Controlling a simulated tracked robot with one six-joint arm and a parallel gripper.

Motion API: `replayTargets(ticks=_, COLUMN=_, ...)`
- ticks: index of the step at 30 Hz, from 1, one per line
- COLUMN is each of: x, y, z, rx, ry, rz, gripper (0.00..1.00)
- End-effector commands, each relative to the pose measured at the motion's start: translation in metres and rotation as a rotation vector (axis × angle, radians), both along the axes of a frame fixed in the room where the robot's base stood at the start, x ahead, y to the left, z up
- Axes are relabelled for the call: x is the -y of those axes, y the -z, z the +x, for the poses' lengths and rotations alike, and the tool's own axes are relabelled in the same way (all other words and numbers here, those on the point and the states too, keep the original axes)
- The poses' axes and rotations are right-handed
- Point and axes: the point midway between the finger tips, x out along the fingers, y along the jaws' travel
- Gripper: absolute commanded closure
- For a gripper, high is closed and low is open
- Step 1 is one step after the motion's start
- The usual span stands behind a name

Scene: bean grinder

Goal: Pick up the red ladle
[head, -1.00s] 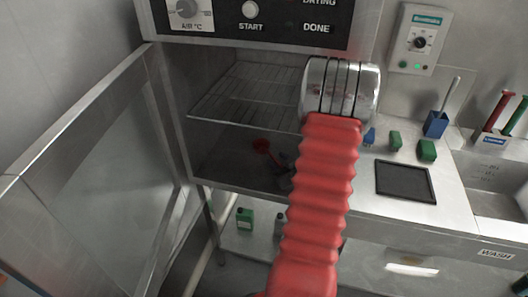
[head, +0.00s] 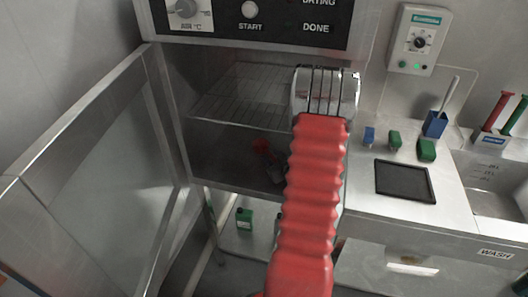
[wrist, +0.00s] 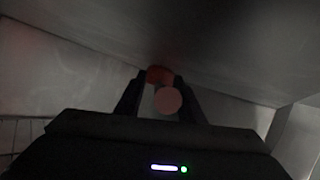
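The red ladle (head: 262,147) is inside the dark lower part of the open drying cabinet, below the wire rack. Only a small red part of it shows in the head view. In the wrist view a red part (wrist: 158,74) and a paler round part (wrist: 168,100) appear between my fingers. My gripper (wrist: 161,82) reaches into the cabinet with its fingers apart, one on each side of the red thing. I cannot make out contact in the dark. In the head view my red-sleeved arm partly hides the gripper.
The cabinet door (head: 95,165) stands open at the left. The wire rack (head: 240,95) is above my gripper. At the right, the counter holds a dark mat (head: 404,181), small green and blue blocks and a blue holder (head: 434,124). A green container (head: 244,218) is below the cabinet.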

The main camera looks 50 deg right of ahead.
Motion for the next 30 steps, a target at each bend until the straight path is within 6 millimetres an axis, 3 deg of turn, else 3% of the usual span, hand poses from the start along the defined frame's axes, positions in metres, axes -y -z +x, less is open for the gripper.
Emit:
replayTargets(ticks=6, x=-0.0003, y=-0.0002, z=0.0001, rx=0.0, ry=-0.001, rz=0.0, gripper=0.65)
replayTargets(ticks=21, x=-0.0006, y=-0.0001, z=0.0004, rx=0.0, ry=-0.001, rz=0.0, gripper=1.0)
replayTargets(ticks=30, x=-0.0005, y=-0.0004, z=0.0006, rx=0.0, ry=-0.001, rz=-0.001, gripper=1.0)
